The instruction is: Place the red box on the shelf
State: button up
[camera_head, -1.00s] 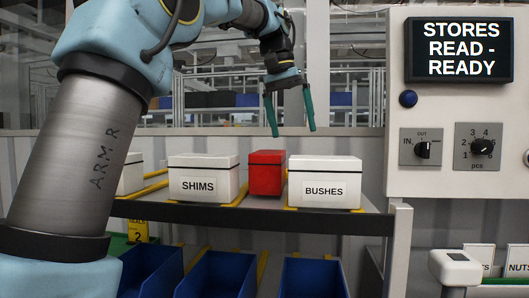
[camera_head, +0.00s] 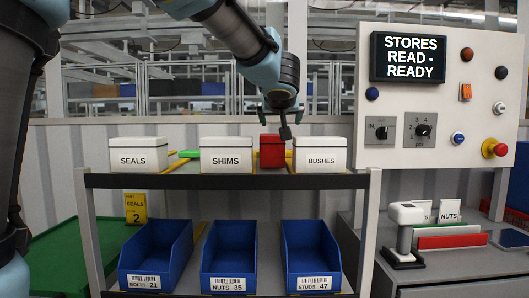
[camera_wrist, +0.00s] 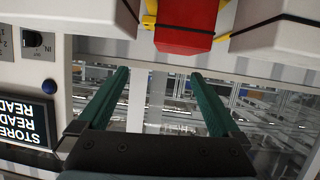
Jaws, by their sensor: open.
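The red box (camera_head: 271,151) sits on the upper shelf (camera_head: 225,181), between the white SHIMS box (camera_head: 226,154) and the white BUSHES box (camera_head: 320,155). In the wrist view the red box (camera_wrist: 186,25) shows at the top edge, above the fingers in the picture and apart from them. My gripper (camera_head: 283,124) is above and close to the red box in the head view, one finger seen near its right top corner. The wrist view shows both teal fingers of my gripper (camera_wrist: 158,74) spread apart with nothing between them.
The white SEALS box (camera_head: 138,154) stands at the shelf's left, with a green thing (camera_head: 188,153) beside it. Blue bins (camera_head: 229,256) fill the lower level. A control panel (camera_head: 437,95) stands at right, above a bench with a scanner (camera_head: 405,233).

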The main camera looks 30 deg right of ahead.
jog(key=shift+y, duration=0.7)
jog(key=w+f, duration=0.3)
jog(key=w, duration=0.1)
jog(key=shift+a+f, duration=0.25)
jog(key=shift+f, duration=0.1)
jog(key=x, duration=0.5)
jog(key=shift+w+d+f, duration=0.1)
jog(key=shift+w+d, duration=0.1)
jog(key=shift+w, duration=0.05)
grip_shut()
